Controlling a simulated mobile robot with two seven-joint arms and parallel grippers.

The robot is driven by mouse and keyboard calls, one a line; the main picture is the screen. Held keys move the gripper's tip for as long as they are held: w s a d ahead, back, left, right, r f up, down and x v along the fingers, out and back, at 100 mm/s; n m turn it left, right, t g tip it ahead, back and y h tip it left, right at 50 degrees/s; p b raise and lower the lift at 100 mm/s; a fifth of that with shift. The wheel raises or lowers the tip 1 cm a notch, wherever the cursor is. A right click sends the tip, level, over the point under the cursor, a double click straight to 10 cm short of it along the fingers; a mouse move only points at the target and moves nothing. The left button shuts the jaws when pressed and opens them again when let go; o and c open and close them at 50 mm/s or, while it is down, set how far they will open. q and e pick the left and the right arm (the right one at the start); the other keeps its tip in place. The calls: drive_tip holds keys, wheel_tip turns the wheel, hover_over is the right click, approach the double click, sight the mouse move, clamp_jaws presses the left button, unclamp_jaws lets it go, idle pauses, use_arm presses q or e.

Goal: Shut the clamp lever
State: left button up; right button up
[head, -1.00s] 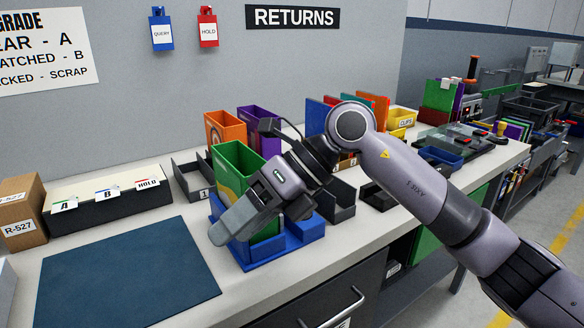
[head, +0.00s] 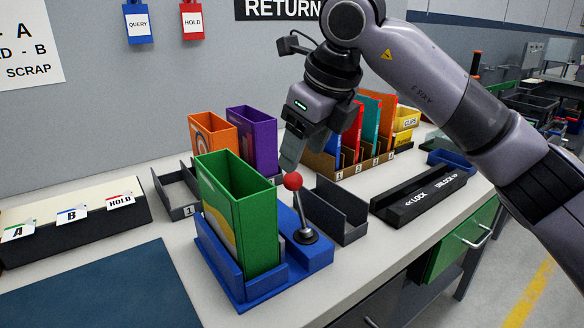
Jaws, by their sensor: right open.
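The clamp lever (head: 299,208) has a red ball knob (head: 293,181) on a thin metal stem with a round dark base. It stands on the right part of a blue fixture (head: 320,252) and leans slightly left. A green open-topped box (head: 257,225) sits in the fixture, left of the lever. My right gripper (head: 291,152) is open and points down, just above and behind the knob in the picture. A gap shows between fingers and knob; nothing is held. My left gripper is out of view.
A black block (head: 418,198) marked LOCK to the left and UNLOCK to the right lies right of the lever. A dark grey open holder (head: 337,212) stands close beside the fixture. Orange (head: 212,135) and purple (head: 252,140) boxes stand behind. A blue mat (head: 105,290) lies front left.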

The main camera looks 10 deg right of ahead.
sight(295, 175)
drive_tip(key=x, duration=0.6)
drive_tip(key=shift+s+a, duration=0.1)
drive_tip(key=shift+s, duration=0.05)
drive_tip(key=c, duration=1)
